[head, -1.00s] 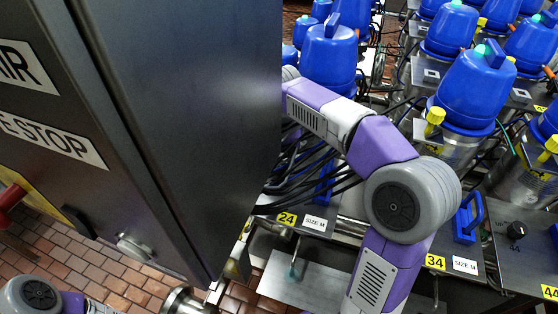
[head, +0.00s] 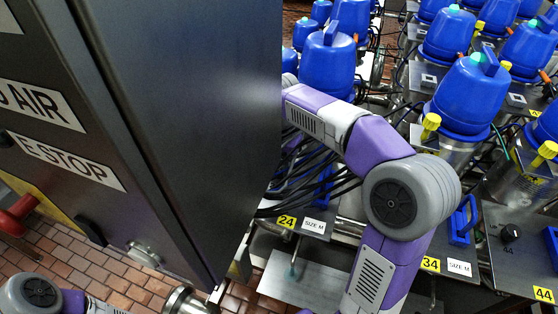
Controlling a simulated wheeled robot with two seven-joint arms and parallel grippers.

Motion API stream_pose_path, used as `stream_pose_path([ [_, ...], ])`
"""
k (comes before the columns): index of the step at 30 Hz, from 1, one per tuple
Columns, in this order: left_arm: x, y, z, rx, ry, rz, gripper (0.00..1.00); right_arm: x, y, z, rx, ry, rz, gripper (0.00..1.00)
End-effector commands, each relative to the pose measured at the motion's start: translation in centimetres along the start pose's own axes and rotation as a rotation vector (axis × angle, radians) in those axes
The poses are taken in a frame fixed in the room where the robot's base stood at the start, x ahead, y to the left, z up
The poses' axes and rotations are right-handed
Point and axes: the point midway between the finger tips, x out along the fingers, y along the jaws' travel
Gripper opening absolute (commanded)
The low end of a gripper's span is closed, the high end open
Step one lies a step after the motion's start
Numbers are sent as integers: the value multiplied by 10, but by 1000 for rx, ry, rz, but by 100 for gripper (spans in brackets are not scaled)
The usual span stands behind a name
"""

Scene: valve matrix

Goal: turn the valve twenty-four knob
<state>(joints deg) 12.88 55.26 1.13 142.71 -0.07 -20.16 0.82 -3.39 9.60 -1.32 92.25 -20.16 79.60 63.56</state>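A yellow label reading 24 (head: 287,222) sits on a metal plate beside a white SIZE M label (head: 315,226), right of the dark cabinet. A blue handle (head: 322,186) stands behind that plate, partly hidden by my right arm and black cables. I cannot make out a valve twenty-four knob; it may be hidden. My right arm crosses the middle of the view, in front of the valves. Its gripper is not visible. Only a part of my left arm shows at the bottom left, and its gripper is out of view.
A large dark cabinet (head: 190,120) with an E STOP label (head: 68,161) fills the left. Blue-capped valves (head: 465,95) fill the right. A plate labelled 34 (head: 430,264) has a blue handle (head: 461,221). A black knob (head: 511,232) is near label 44 (head: 543,294). Brick floor (head: 105,270) shows below the cabinet.

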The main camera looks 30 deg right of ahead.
Motion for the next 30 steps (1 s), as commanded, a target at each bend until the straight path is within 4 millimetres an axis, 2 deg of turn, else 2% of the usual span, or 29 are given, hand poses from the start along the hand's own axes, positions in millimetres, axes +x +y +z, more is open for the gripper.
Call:
stream_pose_path([
  [15, -21, 8, 1, 0, 0, 0, 40, -2, 0, 0, 405, 2, -1, 7],
  [30, -25, 9, 1, 0, 0, 0, 40, 0, 0, -1, 535, 1, -1, 7],
])
